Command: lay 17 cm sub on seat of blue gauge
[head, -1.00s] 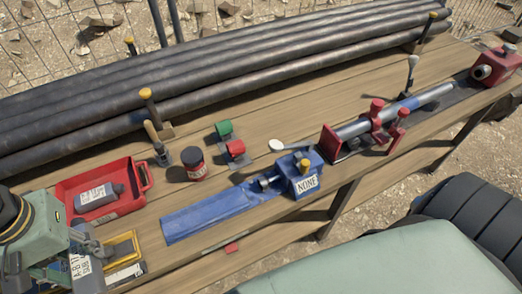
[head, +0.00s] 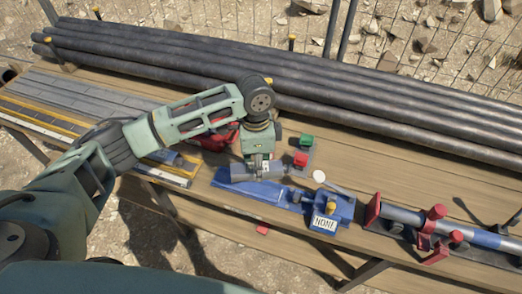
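My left gripper (head: 258,160) comes down from above and is shut on a short grey cylinder, the sub (head: 240,172). The sub lies level, roughly along the seat, over the seat's back edge. I cannot tell whether it touches the seat. The fingers and a pale label cover part of it. My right gripper is not in view.
A red tray (head: 215,140) is partly hidden behind my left arm. A red-clamped rod (head: 400,216) lies to the right. Long dark pipes (head: 340,105) line the back. A yellow-edged rack (head: 70,110) is at left.

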